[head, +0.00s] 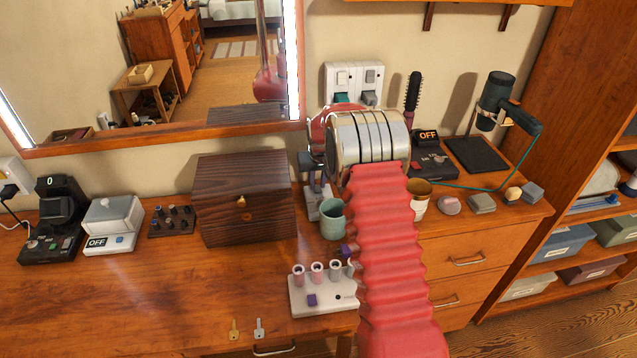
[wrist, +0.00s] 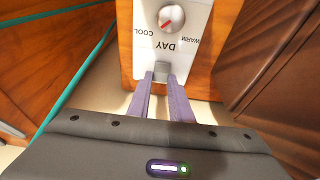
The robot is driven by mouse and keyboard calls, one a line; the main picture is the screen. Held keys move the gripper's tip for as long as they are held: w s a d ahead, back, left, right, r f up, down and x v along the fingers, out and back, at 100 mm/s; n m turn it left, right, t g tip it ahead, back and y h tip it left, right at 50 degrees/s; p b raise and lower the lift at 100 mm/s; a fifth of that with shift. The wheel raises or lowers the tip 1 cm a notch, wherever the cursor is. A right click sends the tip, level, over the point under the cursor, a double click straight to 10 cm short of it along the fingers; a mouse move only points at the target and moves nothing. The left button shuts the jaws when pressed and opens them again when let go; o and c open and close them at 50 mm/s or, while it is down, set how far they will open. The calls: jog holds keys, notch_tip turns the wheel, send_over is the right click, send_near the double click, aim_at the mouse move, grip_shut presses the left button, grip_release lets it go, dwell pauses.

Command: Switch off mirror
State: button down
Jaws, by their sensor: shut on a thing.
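The mirror (head: 200,135) hangs on the wall at the upper left of the head view, in a wooden frame, with bright light strips along its sides. In the wrist view, a white control panel (wrist: 145,25) on orange wood appears upside down. It has a round dial (wrist: 171,18) with a red mark, the words COOL, WARM and DAY, and a small grey slider knob (wrist: 161,70). My gripper (wrist: 161,80) has its purple fingers closed on this knob.
A dark wooden box (head: 243,205) stands left of my arm. A teal cup (head: 333,219) and a white tube rack (head: 318,298) are close to it. A black device reading OFF (head: 432,162) and a dryer on a stand (head: 497,97) are at the right. The left front desk is clear.

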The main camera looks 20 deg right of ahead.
aim_at(318, 189)
jog(key=shift+w+g, duration=0.25)
jog(key=shift+g, duration=0.55)
jog(key=c, duration=1.6)
grip_release()
jog(key=r, duration=0.4)
jog(key=s+r, duration=0.1)
jog(key=r, duration=0.6)
jog(key=shift+s+a+r, duration=0.1)
jog(key=shift+s+r, duration=0.15)
jog(key=shift+r, duration=0.1)
jog(key=shift+w, duration=0.1)
